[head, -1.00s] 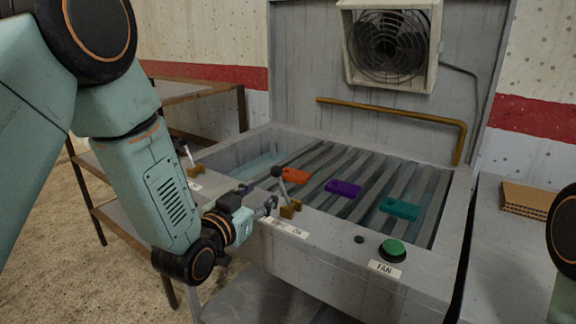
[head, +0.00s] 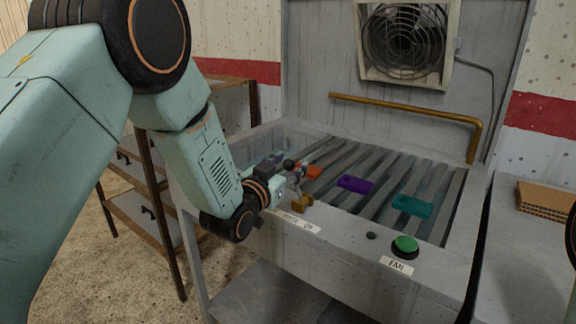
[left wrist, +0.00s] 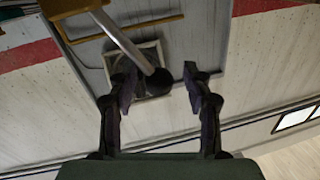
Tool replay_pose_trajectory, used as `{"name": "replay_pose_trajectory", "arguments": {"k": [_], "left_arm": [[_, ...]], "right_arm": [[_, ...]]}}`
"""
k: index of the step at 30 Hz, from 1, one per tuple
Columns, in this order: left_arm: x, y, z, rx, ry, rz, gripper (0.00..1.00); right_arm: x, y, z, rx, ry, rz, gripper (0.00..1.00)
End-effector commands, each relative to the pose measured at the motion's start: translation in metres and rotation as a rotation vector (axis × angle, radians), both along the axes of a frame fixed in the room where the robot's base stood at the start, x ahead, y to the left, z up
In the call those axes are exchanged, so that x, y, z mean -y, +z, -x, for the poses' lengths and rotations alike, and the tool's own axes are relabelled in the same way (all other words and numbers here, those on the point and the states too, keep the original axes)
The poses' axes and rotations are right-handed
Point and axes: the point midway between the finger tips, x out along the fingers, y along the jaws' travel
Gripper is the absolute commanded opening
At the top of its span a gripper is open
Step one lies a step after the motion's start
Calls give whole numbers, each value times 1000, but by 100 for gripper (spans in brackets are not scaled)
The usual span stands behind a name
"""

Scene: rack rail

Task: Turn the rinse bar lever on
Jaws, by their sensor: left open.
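The lever (head: 302,203) stands on the front rim of the grey basin, with a brass base and a dark ball knob (head: 288,163). Its shaft leans up and to the left. A white label (head: 300,222) below it ends in "ON"; the rest is hard to read. My left gripper (head: 295,178) is open at the lever's upper shaft. In the left wrist view the ball knob (left wrist: 158,82) shows between the two spread fingers of the left gripper (left wrist: 160,72), with no clear contact. My right gripper is not in view.
The basin (head: 345,232) has slats carrying orange, purple (head: 356,185) and teal (head: 412,205) blocks. A green button (head: 405,244) labelled FAN is on the front rim. A brass pipe (head: 405,109) and a fan (head: 404,40) are on the back panel. Shelving (head: 150,205) stands at left.

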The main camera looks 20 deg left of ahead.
Motion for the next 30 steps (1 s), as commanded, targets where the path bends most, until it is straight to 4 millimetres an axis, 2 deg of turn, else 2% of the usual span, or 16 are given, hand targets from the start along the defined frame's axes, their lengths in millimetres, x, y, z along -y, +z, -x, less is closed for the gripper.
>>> {"name": "replay_pose_trajectory", "arguments": {"k": [5, 22, 30], "left_arm": [[0, 0, -1, 0, -1, 0, 50], [0, 0, -1, 0, -1, -1, 2], [0, 0, -1, 1, 0, -1, 0]], "right_arm": [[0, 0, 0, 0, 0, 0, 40], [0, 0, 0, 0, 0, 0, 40], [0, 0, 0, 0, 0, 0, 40]]}}
